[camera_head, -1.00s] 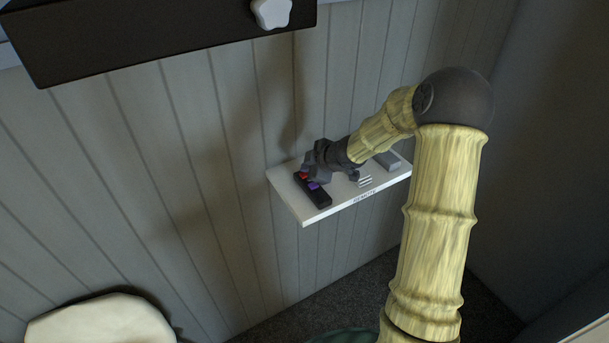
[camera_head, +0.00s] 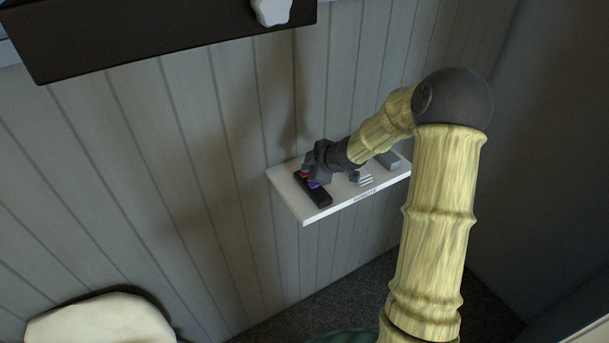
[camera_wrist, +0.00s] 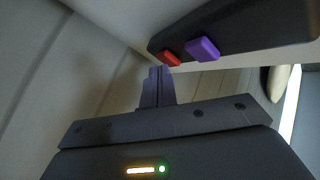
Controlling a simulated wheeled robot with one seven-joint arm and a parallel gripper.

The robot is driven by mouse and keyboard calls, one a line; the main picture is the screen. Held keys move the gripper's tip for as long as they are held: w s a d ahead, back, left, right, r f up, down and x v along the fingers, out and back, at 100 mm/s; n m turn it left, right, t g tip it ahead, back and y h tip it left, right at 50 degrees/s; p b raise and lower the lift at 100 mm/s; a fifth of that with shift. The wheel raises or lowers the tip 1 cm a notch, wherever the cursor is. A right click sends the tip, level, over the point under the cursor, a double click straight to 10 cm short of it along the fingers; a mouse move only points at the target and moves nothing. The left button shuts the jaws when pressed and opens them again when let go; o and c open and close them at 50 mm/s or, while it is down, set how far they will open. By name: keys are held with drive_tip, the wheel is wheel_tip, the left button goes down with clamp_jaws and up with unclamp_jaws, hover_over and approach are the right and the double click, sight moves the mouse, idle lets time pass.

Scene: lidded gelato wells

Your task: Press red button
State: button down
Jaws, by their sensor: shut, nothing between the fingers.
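The red button (camera_head: 304,174) sits on a black remote (camera_head: 321,198) that lies on a white shelf, beside a purple button (camera_head: 315,185). In the wrist view the red button (camera_wrist: 171,59) and the purple button (camera_wrist: 202,49) stand out from the black remote (camera_wrist: 245,30). My gripper (camera_head: 309,170) is over the wall-side end of the remote. In the wrist view my gripper (camera_wrist: 158,72) is shut and empty, its fingertips right beside the red button. I cannot tell whether they touch it.
The white shelf (camera_head: 300,212) is fixed to the grey panelled wall (camera_head: 190,150). A striped object (camera_head: 365,181) and a grey block (camera_head: 388,160) are also on the shelf. A dark box (camera_head: 160,40) juts out above. A cream rounded object (camera_head: 100,322) is at the lower left.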

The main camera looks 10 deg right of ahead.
drive_tip(key=shift+f, duration=0.2)
idle(0.3)
drive_tip(key=shift+s+r+p, duration=0.15)
drive_tip(key=shift+r+p, duration=0.35)
drive_tip(key=shift+p, duration=0.05)
wheel_tip(320, 180, up, 6)
drive_tip(key=p, duration=0.6)
drive_tip(key=shift+p, duration=0.35)
idle(1.3)
